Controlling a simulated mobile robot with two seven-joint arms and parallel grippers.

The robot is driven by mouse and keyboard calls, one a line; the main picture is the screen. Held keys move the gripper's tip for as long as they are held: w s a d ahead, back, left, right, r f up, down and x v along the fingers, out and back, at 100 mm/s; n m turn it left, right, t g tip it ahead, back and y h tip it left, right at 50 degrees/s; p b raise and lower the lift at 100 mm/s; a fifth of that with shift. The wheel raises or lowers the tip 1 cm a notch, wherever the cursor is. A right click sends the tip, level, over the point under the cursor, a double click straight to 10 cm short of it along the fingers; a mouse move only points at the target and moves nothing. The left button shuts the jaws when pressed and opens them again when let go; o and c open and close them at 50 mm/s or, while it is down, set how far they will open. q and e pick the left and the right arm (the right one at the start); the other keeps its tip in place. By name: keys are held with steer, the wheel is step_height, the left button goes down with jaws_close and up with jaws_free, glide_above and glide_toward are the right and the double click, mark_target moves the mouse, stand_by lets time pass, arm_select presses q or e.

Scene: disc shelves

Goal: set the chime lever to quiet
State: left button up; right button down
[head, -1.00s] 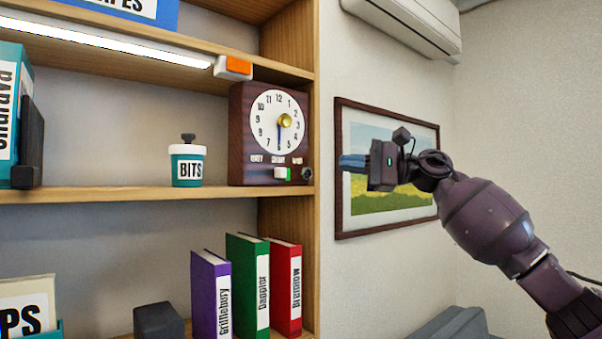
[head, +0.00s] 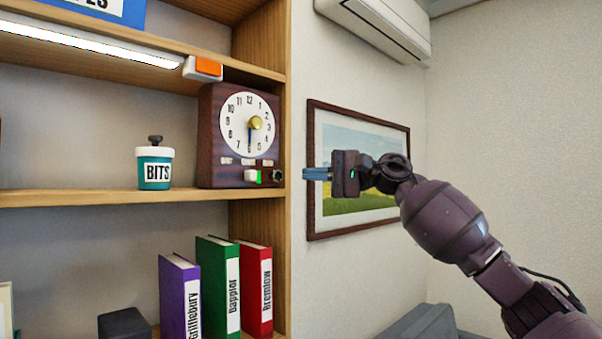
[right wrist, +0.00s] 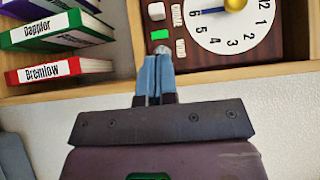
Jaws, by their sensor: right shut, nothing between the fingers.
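A dark wooden clock (head: 208,140) with a white dial stands on the middle shelf, at its right end. Below the dial is a row of small labels, too blurred to read. A white lever cap (head: 251,175) sits under the middle label, with a green patch to its right; the cap also shows in the right wrist view (right wrist: 157,11). My right gripper (head: 305,174) is shut and empty, its blue fingers pointing left toward the clock's lower right side. In the right wrist view its fingertips (right wrist: 158,57) are just short of the clock. My left gripper is out of view.
A dark round knob (head: 278,175) is at the clock's lower right. The shelf's upright side panel (head: 263,220) is beside the clock. A BITS jar (head: 154,168) stands to the left, an orange-and-white box (head: 203,68) is above, and binders (head: 217,285) are below.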

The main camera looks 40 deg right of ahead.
mark_target(273, 173)
steer(key=p+x, duration=0.2)
steer(key=x, duration=0.5)
steer(key=shift+w+a+r+p, duration=0.15)
steer(key=shift+w+a+p, duration=0.05)
steer(key=shift+a+p, duration=0.1)
steer(key=shift+w+a, duration=0.15)
steer(key=shift+w, duration=0.05)
steer(key=shift+w+a, duration=0.15)
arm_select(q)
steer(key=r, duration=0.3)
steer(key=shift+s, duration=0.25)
arm_select(e)
steer(key=a, duration=0.2)
steer(key=a+b, duration=0.1)
steer(key=a, duration=0.3)
steer(key=shift+s+f+b, duration=0.2)
steer(key=shift+s+b, duration=0.05)
steer(key=shift+b, duration=0.05)
steer(key=shift+a, duration=0.2)
steer(key=shift+d, duration=0.1)
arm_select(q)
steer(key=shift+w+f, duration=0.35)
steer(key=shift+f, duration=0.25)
arm_select(e)
steer(key=shift+s+r, duration=0.1)
